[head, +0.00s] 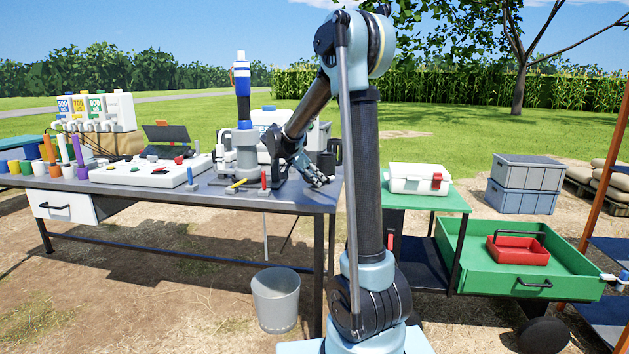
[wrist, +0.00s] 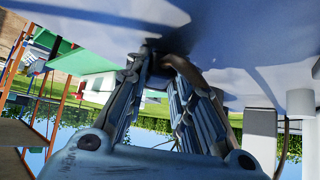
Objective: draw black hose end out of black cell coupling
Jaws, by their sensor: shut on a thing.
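My gripper (head: 316,178) is low over the right end of the grey table, beside the grey flow cell (head: 245,150) with its blue top fitting. In the wrist view my two fingers (wrist: 158,58) come together at their tips. They are shut on a dark hose end, which my fingers mostly hide. A stretch of dark hose (wrist: 196,76) curves away behind the right finger. The black cell coupling cannot be made out in either view, so I cannot tell whether the hose end is still inside it.
The table (head: 190,192) holds a white panel (head: 135,174), colored bottles and small upright tools. A grey bucket (head: 277,300) stands on the ground below. A green cart tray (head: 480,262) with a red box (head: 517,249) is at the right.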

